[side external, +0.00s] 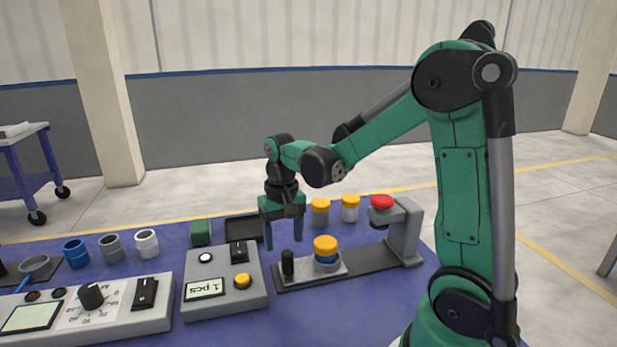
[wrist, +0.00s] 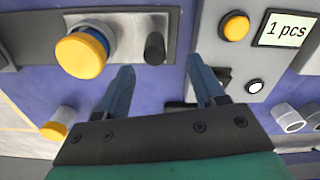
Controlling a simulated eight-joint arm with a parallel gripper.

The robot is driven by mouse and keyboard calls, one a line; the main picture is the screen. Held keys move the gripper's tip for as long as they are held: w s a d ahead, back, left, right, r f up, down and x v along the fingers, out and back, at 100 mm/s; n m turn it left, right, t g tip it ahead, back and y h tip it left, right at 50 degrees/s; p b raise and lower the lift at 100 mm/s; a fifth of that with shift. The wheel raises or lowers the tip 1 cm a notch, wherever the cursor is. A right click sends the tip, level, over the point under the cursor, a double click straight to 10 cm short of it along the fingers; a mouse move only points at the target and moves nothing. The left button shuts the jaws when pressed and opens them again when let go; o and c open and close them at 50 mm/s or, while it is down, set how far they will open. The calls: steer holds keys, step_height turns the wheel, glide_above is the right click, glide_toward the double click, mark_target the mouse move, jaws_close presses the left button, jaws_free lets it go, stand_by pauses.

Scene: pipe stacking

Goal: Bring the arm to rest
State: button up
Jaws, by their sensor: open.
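My gripper (side external: 284,235) hangs above the blue table (side external: 225,325), pointing down, with its two fingers apart and nothing between them. In the wrist view my gripper (wrist: 160,82) also shows its fingers spread and empty. To its right in the side view, a yellow-capped piece with a blue part below (side external: 325,248) stands on the grey plate of a press-like fixture (side external: 405,228). A short black post (side external: 288,262) stands on the same plate. The capped piece also shows in the wrist view (wrist: 80,54), apart from the fingers.
Two yellow-capped pieces (side external: 320,212) (side external: 350,208) stand behind. A control box reading "1 pcs" (side external: 222,287) and a larger panel (side external: 88,305) are at the front left. Blue, grey and white pipes (side external: 76,253) (side external: 111,248) (side external: 146,243) stand at left. A dark tray (side external: 240,227) and green block (side external: 200,232) lie behind.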

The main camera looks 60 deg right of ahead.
steer(key=shift+a+r, duration=0.25)
steer(key=shift+r, duration=0.05)
steer(key=s+a+r+n+t, duration=0.3)
steer(key=a+r+n+t, duration=0.2)
steer(key=a, duration=0.4)
steer(key=shift+s+a+r+n+t, duration=0.25)
steer(key=shift+s+a+n+t, duration=0.1)
steer(key=shift+n+t, duration=0.65)
